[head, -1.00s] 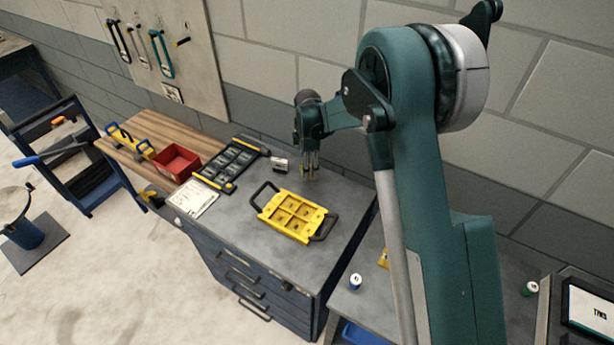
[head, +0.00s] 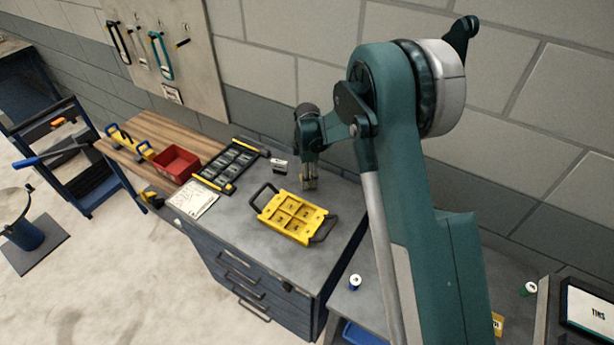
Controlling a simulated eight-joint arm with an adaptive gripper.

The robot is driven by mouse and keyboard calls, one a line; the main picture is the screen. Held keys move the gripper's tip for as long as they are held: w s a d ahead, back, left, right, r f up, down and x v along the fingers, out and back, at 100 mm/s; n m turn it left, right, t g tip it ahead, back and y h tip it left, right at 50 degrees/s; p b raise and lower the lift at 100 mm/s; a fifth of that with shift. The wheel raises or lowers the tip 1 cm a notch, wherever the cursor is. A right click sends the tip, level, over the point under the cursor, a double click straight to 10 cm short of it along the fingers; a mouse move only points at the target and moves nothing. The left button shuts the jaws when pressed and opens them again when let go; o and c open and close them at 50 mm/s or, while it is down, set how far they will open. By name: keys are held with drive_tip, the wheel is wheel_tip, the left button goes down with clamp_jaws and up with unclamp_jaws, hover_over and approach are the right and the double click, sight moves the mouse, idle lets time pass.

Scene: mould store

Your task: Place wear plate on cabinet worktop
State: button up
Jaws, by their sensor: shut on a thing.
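My gripper (head: 309,184) points down over the back of the grey cabinet worktop (head: 243,228), behind the yellow tray. It is shut on a small tan or brass-coloured piece, which I take to be the wear plate (head: 309,185). The fingers hide most of it. I cannot tell whether it touches the worktop.
The yellow tray (head: 292,217) with dark handles stands just in front of my gripper. A small grey block (head: 280,166) lies to its left. A black rack (head: 231,166), a paper sheet (head: 194,204) and a red bin (head: 175,165) stand further left. The worktop's front is clear.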

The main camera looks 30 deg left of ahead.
drive_tip(key=shift+f, duration=0.15)
drive_tip(key=o, duration=1.1)
drive_tip(key=shift+o, duration=0.2)
drive_tip(key=shift+r, duration=0.2)
wheel_tip(320, 180, up, 12)
drive_tip(key=b, duration=0.1)
idle(0.6)
